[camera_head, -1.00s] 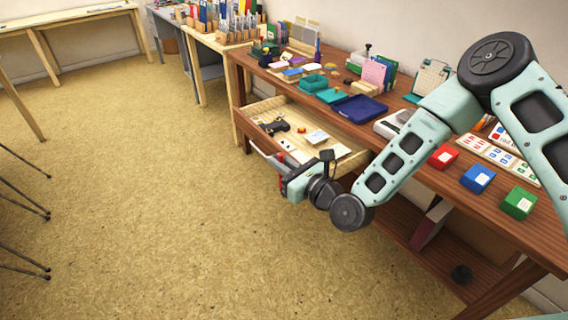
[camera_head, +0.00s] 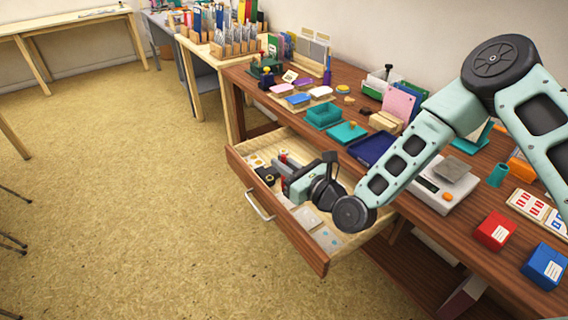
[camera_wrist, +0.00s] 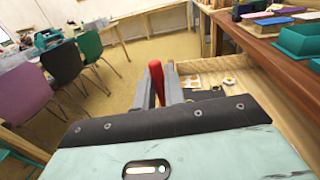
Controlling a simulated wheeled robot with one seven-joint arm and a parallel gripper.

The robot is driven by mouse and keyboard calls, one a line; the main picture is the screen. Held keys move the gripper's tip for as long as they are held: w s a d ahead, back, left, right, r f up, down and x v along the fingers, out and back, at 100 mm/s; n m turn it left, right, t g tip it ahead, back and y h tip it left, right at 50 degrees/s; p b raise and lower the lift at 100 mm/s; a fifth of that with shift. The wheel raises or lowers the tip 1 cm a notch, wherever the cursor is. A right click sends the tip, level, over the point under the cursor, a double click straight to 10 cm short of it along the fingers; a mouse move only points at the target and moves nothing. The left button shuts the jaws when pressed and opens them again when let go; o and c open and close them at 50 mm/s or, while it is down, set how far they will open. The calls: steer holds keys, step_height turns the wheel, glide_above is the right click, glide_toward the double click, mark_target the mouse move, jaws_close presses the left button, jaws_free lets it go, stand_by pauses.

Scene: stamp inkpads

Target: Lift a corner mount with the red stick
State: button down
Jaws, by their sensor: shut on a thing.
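My gripper (camera_wrist: 162,92) is shut on the red stick (camera_wrist: 156,80), which stands up between the fingers in the wrist view. In the head view my gripper (camera_head: 283,186) is over the open drawer (camera_head: 290,232), and a little red shows near its fingers. Small yellow and white pieces (camera_wrist: 194,83) lie flat in the drawer beyond the fingers, apart from the stick in the wrist view. I cannot tell which of them is a corner mount. The stick's lower end is hidden, and my arm covers part of the drawer.
A black object (camera_head: 267,175) and pale flat packets (camera_head: 326,238) lie in the drawer. The desk (camera_head: 275,90) above carries a teal box (camera_head: 323,116), a blue tray (camera_head: 372,149), a scale (camera_head: 440,188) and red (camera_head: 494,230) and blue (camera_head: 545,266) inkpads. The floor at left is open.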

steer(key=shift+w+f, duration=0.15)
steer(key=shift+w, duration=0.3)
steer(key=shift+f+b, duration=2.2)
steer(key=shift+f, duration=0.7)
steer(key=shift+f+b, duration=0.45)
steer(key=shift+f, duration=0.1)
steer(key=shift+r+p, duration=2.5)
steer(key=shift+r, duration=1.1)
